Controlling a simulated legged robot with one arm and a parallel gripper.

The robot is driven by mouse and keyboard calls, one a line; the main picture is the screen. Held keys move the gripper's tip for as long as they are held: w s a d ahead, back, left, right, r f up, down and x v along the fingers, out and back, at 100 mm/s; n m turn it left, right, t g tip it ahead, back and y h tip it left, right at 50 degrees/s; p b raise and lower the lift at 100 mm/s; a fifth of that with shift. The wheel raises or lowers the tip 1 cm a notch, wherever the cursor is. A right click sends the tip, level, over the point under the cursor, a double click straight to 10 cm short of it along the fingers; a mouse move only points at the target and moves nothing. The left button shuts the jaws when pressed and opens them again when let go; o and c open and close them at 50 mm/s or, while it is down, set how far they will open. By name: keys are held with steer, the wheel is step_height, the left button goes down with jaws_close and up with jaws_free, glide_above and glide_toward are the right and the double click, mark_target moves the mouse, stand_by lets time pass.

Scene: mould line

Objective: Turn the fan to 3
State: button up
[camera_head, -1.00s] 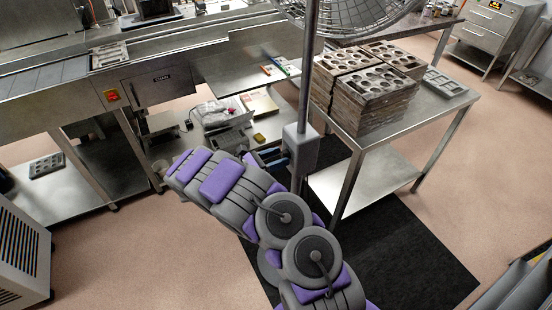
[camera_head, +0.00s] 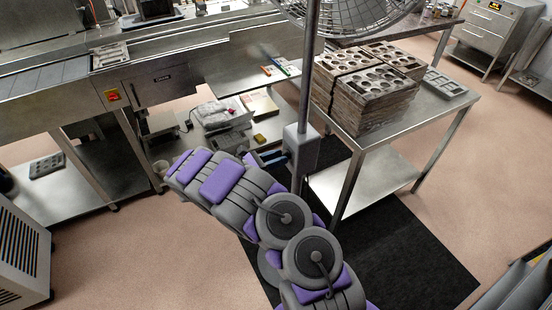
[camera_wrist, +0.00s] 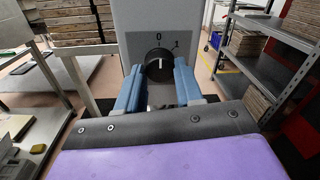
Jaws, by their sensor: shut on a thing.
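The fan's grey control box (camera_head: 302,150) sits on its upright pole, and part of the round wire fan cage (camera_head: 350,12) shows at the top of the head view. In the wrist view the box (camera_wrist: 203,14) carries a black round knob (camera_wrist: 159,65) with a white pointer line standing about upright, near the "0" mark. A "1" mark lies to its right; no 3 shows. My gripper (camera_wrist: 160,76) has its blue fingers on either side of the knob, shut on it. In the head view my gripper (camera_head: 272,160) reaches the box from the left; the knob is hidden there.
Stacked moulds (camera_head: 365,95) stand on a steel table (camera_head: 440,112) right of the pole. A steel machine line (camera_head: 60,85) runs along the left and back. A metal shelf rack (camera_wrist: 262,62) stands at the right in the wrist view. A black mat (camera_head: 400,250) lies on the floor.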

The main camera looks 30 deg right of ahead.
steer(key=m+b, duration=0.3)
steer(key=m, duration=0.9)
steer(key=m+t+b, duration=0.1)
steer(key=m+b, duration=0.3)
steer(key=m, duration=0.9)
steer(key=shift+s+f+m+t+b, duration=0.15)
steer(key=shift+s+m+t+b, duration=0.05)
steer(key=shift+m+t+b, duration=0.1)
stand_by(0.5)
steer(key=o, duration=0.9)
steer(key=shift+w+f, duration=0.1)
steer(key=shift+o, duration=0.7)
